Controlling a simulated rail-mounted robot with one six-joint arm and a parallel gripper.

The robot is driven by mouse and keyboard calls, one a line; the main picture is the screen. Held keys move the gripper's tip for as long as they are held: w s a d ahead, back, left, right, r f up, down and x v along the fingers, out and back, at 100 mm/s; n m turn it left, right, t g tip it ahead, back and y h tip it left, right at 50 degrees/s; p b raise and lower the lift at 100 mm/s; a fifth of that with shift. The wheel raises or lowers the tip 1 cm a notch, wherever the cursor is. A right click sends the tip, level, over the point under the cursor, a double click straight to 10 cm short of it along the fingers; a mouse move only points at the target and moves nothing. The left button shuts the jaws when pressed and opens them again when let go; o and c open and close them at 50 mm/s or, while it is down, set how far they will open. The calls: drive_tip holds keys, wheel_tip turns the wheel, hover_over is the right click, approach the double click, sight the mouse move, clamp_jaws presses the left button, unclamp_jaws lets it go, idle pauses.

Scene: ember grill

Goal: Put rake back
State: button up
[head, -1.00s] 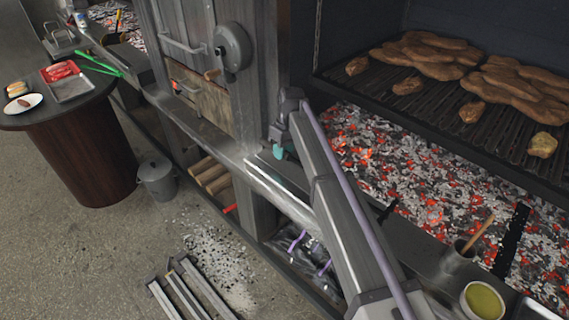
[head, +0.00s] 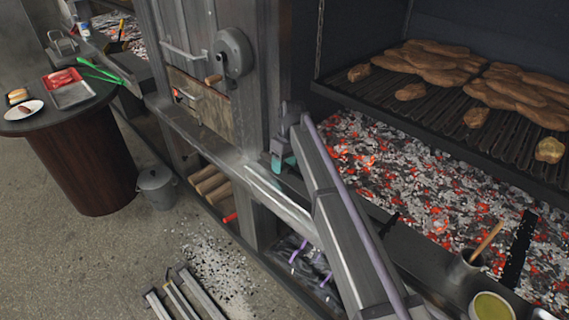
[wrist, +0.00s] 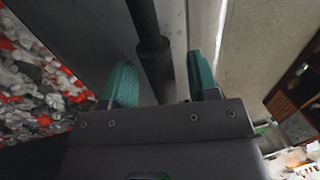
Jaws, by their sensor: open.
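A dark round rod with a thicker collar (wrist: 153,48), which looks like the rake's handle, runs between my fingers in the wrist view. My gripper (wrist: 160,85) is open, with one teal finger on each side of the rod and gaps showing between. In the head view my gripper (head: 283,163) is low over the metal front ledge, beside the left end of the ember bed.
Glowing embers (head: 400,190) lie behind the ledge, under a grill grate (head: 450,105) with meat. A cup with a wooden handle (head: 466,264) and a sauce pot (head: 491,306) stand at right. A round table (head: 75,125) and bucket (head: 156,186) are at left.

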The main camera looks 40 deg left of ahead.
wheel_tip(320, 180, up, 12)
drive_tip(key=w+p, duration=0.2)
drive_tip(key=p, duration=0.9)
drive_tip(key=shift+w+d+p, duration=0.15)
drive_tip(key=shift+p, duration=0.25)
